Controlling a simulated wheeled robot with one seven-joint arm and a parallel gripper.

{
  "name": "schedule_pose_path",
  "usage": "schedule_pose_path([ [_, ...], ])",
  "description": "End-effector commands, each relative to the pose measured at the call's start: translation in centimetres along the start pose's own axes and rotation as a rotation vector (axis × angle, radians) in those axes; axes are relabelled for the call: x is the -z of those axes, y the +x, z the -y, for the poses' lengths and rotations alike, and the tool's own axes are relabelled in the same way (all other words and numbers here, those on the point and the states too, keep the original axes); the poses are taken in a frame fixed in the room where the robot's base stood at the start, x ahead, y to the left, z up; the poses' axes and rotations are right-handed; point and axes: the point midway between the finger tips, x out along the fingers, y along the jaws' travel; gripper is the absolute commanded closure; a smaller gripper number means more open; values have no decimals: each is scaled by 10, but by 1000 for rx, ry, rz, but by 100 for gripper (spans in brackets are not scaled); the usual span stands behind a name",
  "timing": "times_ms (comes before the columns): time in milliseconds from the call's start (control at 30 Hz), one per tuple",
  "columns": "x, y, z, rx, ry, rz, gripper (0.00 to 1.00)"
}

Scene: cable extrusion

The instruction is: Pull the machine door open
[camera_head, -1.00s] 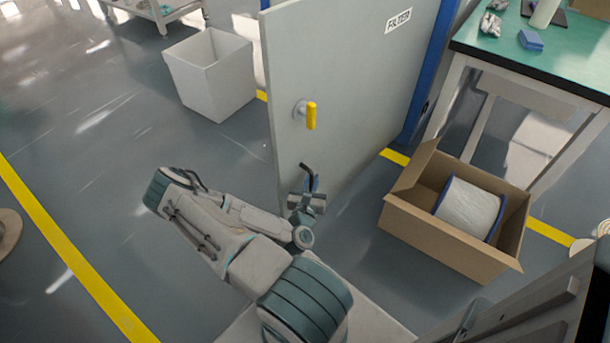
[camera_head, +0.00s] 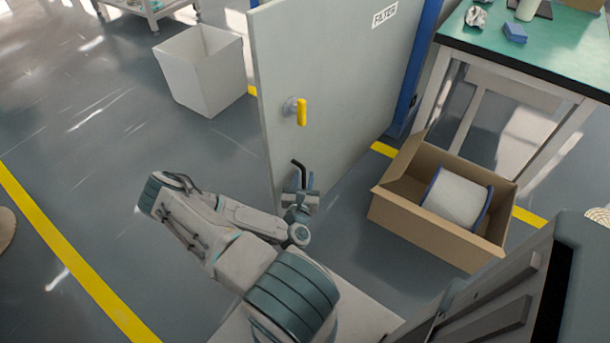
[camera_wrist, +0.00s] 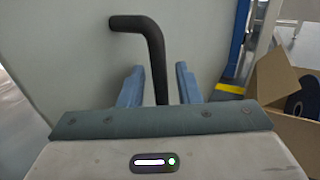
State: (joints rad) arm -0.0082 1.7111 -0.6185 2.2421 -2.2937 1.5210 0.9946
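The machine door (camera_head: 345,75) is a tall grey panel with a FILTER label and a yellow handle (camera_head: 301,111). It stands out from a blue frame, its free edge toward the left. My gripper (camera_head: 300,187) is low in front of the door, below the yellow handle and apart from it. A black bent bar (camera_head: 298,167) rises at the gripper. In the wrist view the bar (camera_wrist: 156,60) passes between my two blue fingers (camera_wrist: 159,84), with gaps on both sides. Its bent end points left in front of the grey panel. The bar's lower end is hidden.
An open cardboard box (camera_head: 420,222) with a white spool (camera_head: 456,198) lies right of the gripper. A white bin (camera_head: 203,72) is left of the door. A green-topped workbench (camera_head: 560,52) is at upper right. A dark grey panel (camera_head: 490,300) fills the lower right.

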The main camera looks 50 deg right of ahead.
Motion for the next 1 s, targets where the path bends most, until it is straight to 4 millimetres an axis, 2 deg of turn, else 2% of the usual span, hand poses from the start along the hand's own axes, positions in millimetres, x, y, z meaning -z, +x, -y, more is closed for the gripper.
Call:
schedule_pose_path([
  [167,0,-4,2,4,-1,0,70],
  [267,0,-15,2,5,-1,-2,70],
  [700,-1,-109,-1,-2,-2,-3,70],
  [833,0,-127,-1,-2,-1,-2,70],
  [1000,0,-137,-1,-1,0,0,70],
])
